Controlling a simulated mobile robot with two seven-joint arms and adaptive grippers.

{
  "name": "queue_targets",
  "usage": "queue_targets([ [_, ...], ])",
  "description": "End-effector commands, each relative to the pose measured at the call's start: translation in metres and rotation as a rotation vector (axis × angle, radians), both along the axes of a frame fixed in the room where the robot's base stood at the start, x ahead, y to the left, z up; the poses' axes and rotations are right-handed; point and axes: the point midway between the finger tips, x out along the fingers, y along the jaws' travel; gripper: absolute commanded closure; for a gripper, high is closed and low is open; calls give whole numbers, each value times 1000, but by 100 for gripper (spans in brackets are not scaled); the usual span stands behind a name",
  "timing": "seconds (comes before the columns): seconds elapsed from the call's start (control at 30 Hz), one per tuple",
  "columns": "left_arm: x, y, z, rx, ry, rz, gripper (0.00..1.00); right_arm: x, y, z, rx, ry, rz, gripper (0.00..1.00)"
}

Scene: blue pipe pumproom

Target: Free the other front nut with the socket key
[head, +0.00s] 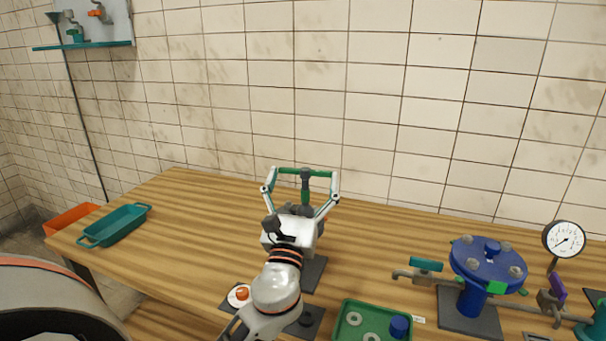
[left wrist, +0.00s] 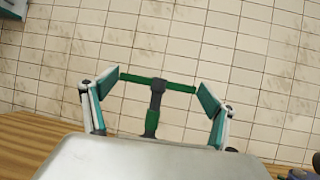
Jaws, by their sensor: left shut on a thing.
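The socket key (head: 306,186) is a T-shaped tool with a green crossbar and a dark hub. My left gripper (head: 303,186) is shut on it, with one finger at each end of the crossbar. The key also shows in the left wrist view (left wrist: 157,92), its shaft between the fingers. Its lower end is hidden behind the gripper body. The blue round flanged cover (head: 488,262) stands at the right, well apart from the key. Grey nuts sit on it, including a front left nut (head: 473,263) and a front right nut (head: 515,271). My right gripper is not in view.
A green tray (head: 345,318) with round grey parts and a blue cylinder lies at the front. A pressure gauge (head: 564,239) and a teal-handled valve (head: 426,265) flank the blue cover. A teal bin (head: 118,226) stands far left. The table's middle left is clear.

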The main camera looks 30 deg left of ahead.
Motion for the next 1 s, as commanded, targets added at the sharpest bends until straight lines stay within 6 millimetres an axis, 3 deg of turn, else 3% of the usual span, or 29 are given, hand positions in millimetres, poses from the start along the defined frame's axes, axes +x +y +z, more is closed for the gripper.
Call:
queue_targets([
  [1.0,0,0,-21,2,-2,0,54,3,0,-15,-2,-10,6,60],
])
